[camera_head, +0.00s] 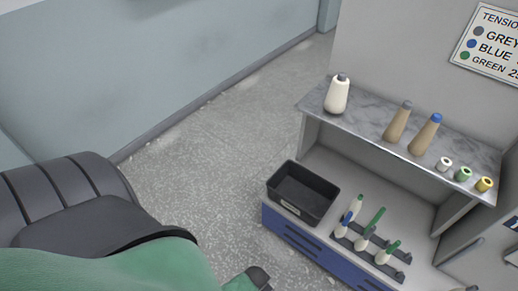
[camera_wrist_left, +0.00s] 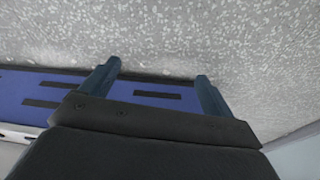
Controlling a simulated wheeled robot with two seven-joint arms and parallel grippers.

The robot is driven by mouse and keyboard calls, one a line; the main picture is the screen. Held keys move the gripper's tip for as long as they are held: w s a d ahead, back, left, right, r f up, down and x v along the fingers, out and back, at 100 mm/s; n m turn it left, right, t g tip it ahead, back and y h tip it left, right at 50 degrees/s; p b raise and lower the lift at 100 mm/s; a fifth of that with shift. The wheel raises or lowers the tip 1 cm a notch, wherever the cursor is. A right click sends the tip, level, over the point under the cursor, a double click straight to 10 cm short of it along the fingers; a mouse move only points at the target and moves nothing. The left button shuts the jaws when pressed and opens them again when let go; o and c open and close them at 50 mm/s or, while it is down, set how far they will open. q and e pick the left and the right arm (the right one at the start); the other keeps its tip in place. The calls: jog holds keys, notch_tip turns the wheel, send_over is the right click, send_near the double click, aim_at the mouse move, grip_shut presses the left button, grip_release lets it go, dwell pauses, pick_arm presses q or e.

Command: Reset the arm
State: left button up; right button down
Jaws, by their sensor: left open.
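My left gripper (camera_wrist_left: 158,70) shows in the left wrist view with its two dark fingers spread wide apart and nothing between them. Speckled floor and the blue front of the workbench lie beyond the fingers. In the head view, a green and black part of my own body fills the lower left, and a dark arm part shows at the bottom edge. The left fingertips cannot be made out there. My right gripper is not in view.
A black bin (camera_head: 302,196) stands on the workbench beside a dark rack (camera_head: 346,242) of several bobbins. A marbled shelf (camera_head: 368,122) above holds a white cone (camera_head: 337,95), two brown cones and three small spools. Open floor (camera_head: 215,150) lies left of the bench.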

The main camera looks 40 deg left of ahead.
pick_arm(q)
jog(key=shift+g, duration=0.4)
jog(key=s, duration=0.2)
jog(key=s+d+f, duration=0.1)
jog(key=shift+s, duration=0.4)
dwell(0.5)
